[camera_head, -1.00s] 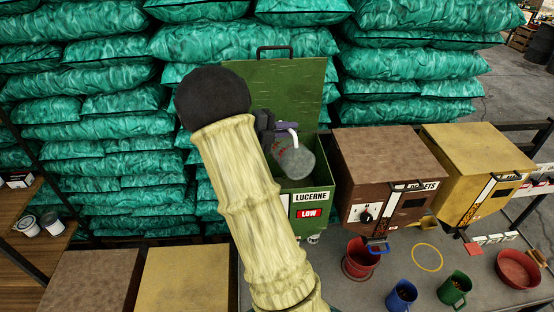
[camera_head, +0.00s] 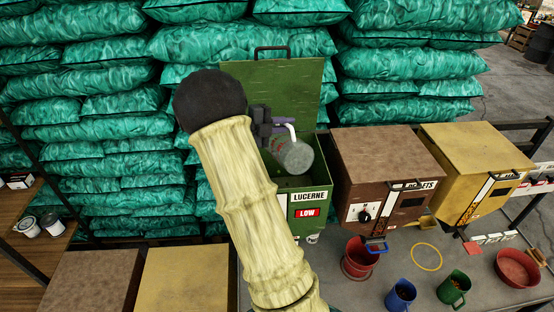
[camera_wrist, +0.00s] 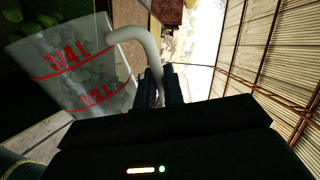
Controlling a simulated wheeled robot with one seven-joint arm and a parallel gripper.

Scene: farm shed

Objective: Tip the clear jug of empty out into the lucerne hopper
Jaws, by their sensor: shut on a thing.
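The clear jug (camera_head: 294,157) with a pale handle hangs tilted over the open green lucerne hopper (camera_head: 310,200). My gripper (camera_head: 276,128) is shut on its handle, beside the hopper's raised lid (camera_head: 285,85). The hopper's front carries a LUCERNE label and a red LOW sign. In the wrist view the jug (camera_wrist: 75,70) shows red measuring lines and greyish lumpy contents, and my gripper (camera_wrist: 160,88) closes around the handle. The jug's mouth and the hopper's inside are mostly hidden.
A brown hopper (camera_head: 385,165) and a yellow hopper (camera_head: 475,160) stand to the right with lids shut. A red bucket (camera_head: 360,260), a blue jug (camera_head: 400,295), a green jug (camera_head: 454,288) and a red bowl (camera_head: 518,270) sit on the grey bench. Green sacks (camera_head: 90,100) are stacked behind.

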